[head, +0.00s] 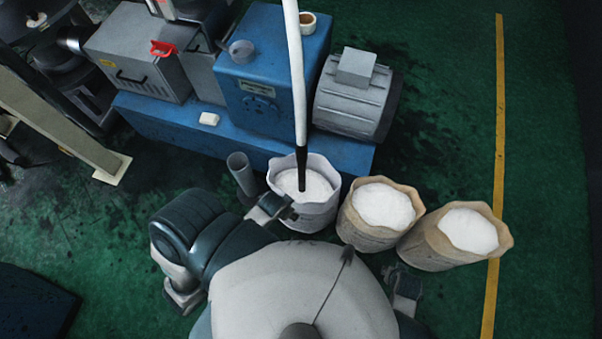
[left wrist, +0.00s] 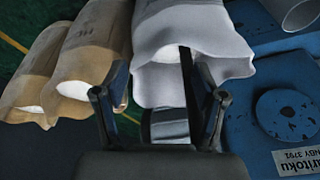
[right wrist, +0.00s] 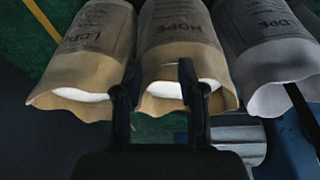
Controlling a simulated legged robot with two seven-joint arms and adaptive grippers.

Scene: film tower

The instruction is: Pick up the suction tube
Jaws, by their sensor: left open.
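The suction tube (head: 296,70) is a long white pipe with a black lower end. It stands nearly upright with its tip in the white powder of the white bag (head: 312,215). My left gripper (head: 285,205) is beside the left side of this bag, below the tube's tip in the picture. In the left wrist view my left gripper (left wrist: 162,72) is open, and the tube's black end (left wrist: 187,75) shows close to the right finger, with no visible grip. My right gripper (head: 405,285) is low, in front of the tan bags. In the right wrist view its fingers (right wrist: 160,70) are apart and empty.
Two tan bags of white powder, a middle one (head: 366,232) and a right one (head: 430,245), stand right of the white bag. A blue machine (head: 258,95) with a grey motor (head: 352,100) stands behind. A grey pipe (head: 242,175) stands close left of the white bag.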

